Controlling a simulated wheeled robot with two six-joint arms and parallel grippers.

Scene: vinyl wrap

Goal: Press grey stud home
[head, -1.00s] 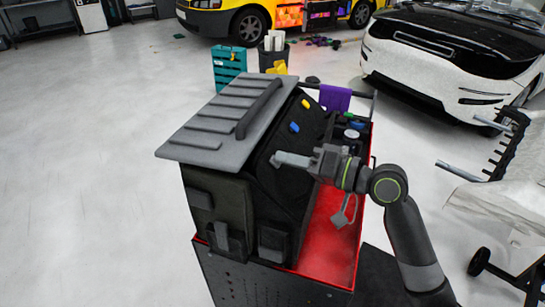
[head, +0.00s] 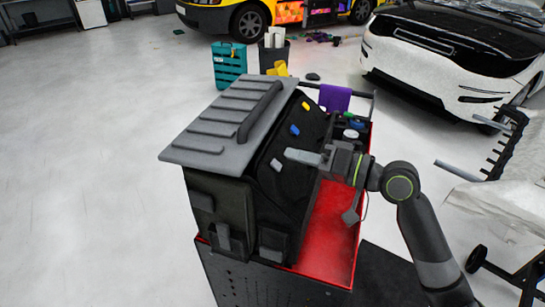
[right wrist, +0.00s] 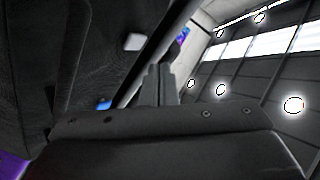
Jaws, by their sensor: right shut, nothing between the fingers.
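The grey stud (head: 276,165) sits on the dark sloping panel (head: 290,184) of the boxy case, below a blue stud (head: 295,130) and a yellow stud (head: 306,106). A pale stud that looks like the grey one also shows in the right wrist view (right wrist: 134,42), with a blue one (right wrist: 103,104) lower left. My right gripper (head: 288,154) is shut and empty, its tip just up and right of the grey stud in the head view. A small gap seems to separate them. How deep the stud sits cannot be told. My left gripper is not in view.
The case has a ribbed grey lid (head: 215,130) and stands on a red-topped cart (head: 325,240). Bottles (head: 352,134) and a purple cloth (head: 335,98) are at the cart's far end. A white car (head: 455,70) stands behind on the right. Open floor lies to the left.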

